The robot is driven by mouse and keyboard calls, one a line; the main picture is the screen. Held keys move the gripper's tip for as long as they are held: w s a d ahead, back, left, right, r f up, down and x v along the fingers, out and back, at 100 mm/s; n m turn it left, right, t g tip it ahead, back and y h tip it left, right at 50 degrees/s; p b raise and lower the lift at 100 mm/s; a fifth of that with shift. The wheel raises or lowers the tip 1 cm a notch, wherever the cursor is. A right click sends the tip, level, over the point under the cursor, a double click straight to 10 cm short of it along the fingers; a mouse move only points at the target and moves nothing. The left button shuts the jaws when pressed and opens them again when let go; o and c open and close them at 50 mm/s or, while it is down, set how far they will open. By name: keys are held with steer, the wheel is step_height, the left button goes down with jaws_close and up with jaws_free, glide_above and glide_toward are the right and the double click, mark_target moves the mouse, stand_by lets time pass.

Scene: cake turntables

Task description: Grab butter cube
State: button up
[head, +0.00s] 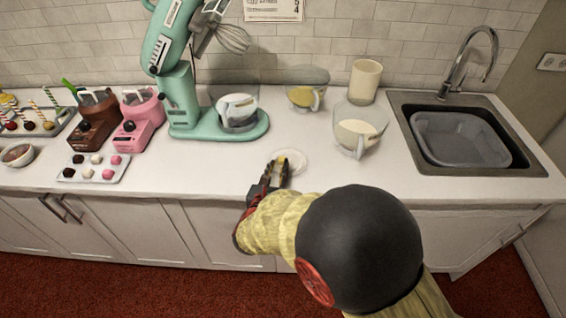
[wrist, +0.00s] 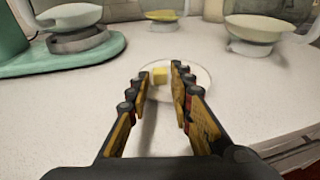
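The butter cube (wrist: 160,75) is a small yellow block on a white round plate (wrist: 191,79) in the wrist view. My gripper (wrist: 159,72) is open, with its two fingers on either side of the plate's near part and the cube between and just beyond the tips. I cannot tell whether a finger touches the cube.
A mint stand mixer (head: 180,100) with a bowl (head: 237,108) stands behind to the left. A bowl of white powder (head: 360,130), a bowl of yellow contents (head: 306,92) and a cream canister (head: 365,80) stand behind to the right. The sink (head: 460,138) is far right. A sweets tray (head: 95,170) lies left.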

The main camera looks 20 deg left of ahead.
mark_target(281, 161)
steer(key=w, duration=0.1)
steer(key=w+f+b, duration=0.1)
steer(key=w, duration=0.1)
steer(key=shift+w+f, duration=0.1)
steer(key=shift+w, duration=0.15)
steer(key=c, duration=0.4)
